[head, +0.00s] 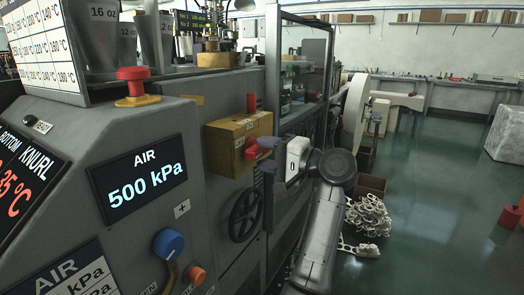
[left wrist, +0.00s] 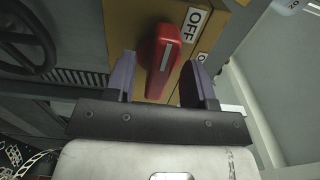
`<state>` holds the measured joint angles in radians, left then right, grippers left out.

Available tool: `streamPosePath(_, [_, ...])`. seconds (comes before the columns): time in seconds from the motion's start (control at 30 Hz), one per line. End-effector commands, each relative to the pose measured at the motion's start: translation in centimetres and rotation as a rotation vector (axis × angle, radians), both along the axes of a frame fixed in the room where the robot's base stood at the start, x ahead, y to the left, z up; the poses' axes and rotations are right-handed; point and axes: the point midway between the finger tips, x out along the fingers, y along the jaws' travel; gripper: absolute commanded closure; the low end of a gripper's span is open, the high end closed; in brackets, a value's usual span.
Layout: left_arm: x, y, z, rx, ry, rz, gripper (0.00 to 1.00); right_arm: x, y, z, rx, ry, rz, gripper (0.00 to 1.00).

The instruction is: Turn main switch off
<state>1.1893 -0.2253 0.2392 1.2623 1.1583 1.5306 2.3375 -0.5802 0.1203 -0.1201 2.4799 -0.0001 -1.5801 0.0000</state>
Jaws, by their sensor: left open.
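The main switch is a red handle (head: 260,147) on the front of a yellow box (head: 222,143) on the machine's side. In the left wrist view the red handle (left wrist: 164,58) has a pale stripe, and a white OFF label (left wrist: 194,22) lies to its right. A second label is partly hidden by the right-hand finger. My left gripper (head: 272,165) is at the box front; in the left wrist view its purple fingers (left wrist: 160,82) are open, one on each side of the handle, with gaps visible. My right gripper is out of view.
A red emergency button (head: 134,75) and an AIR 500 kPa display (head: 138,185) are on the grey machine at left. A black handwheel (head: 245,214) sits below the yellow box.

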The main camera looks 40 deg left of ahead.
Motion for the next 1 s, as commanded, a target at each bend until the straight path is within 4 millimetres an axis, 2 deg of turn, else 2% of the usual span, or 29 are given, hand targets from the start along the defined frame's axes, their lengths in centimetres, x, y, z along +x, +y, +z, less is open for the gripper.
streamPosePath(0.2, [0.7, -4.2, 0.5, -0.001, 0.003, -0.004, 0.51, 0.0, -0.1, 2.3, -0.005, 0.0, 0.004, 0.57])
streamPosePath(0.5, [1.6, -9.5, 0.3, 0.0, 0.002, -0.002, 0.51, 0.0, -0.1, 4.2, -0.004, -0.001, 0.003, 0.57])
streamPosePath(0.7, [1.9, -11.6, 0.2, 0.0, 0.0, -0.002, 0.51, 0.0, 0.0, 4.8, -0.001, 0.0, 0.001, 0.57])
streamPosePath(1.0, [2.0, -12.4, 0.1, 0.0, -0.001, -0.001, 0.51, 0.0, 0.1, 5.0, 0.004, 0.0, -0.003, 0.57])
